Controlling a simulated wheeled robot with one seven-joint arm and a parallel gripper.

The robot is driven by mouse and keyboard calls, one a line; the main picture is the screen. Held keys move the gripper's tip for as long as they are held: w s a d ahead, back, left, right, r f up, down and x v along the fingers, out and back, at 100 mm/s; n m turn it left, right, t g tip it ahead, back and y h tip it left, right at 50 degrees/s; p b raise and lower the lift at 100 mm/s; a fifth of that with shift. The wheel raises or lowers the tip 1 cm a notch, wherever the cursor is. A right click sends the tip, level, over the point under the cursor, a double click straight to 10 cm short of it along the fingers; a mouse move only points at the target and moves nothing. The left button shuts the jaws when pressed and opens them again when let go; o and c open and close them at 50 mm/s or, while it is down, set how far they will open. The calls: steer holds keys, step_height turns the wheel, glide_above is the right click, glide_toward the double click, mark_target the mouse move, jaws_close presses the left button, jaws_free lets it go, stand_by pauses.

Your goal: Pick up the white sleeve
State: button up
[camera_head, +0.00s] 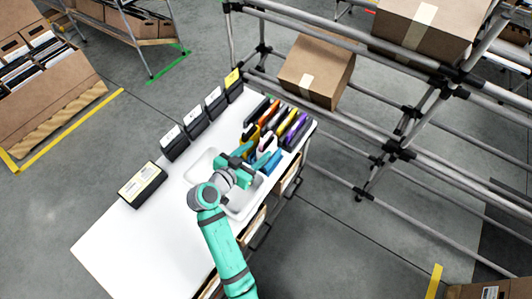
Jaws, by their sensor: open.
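Several coloured sleeves stand in a packed row at the right end of the white table (130,245). A narrow pale strip among them, which looks like the white sleeve (266,141), shows near the front of the row. It is small and partly crowded by its neighbours, so its full shape cannot be told. My gripper (252,160) is open, reaching in from below beside the near end of the row. Whether it touches any sleeve cannot be told. My arm and gripper hide part of a white tray (244,208) beneath.
Several black boxes with labels, one at the near end (142,184), line the table's left edge. A metal pipe rack with cartons (317,69) stands to the right. The table's near part is clear. Another open carton (45,95) stands at far left.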

mark_target(267, 144)
steer(key=shift+x, duration=0.8)
steer(key=shift+f+x, duration=0.1)
steer(key=shift+x, duration=1.25)
steer(key=shift+f+x, duration=0.15)
steer(key=shift+x, duration=1.2)
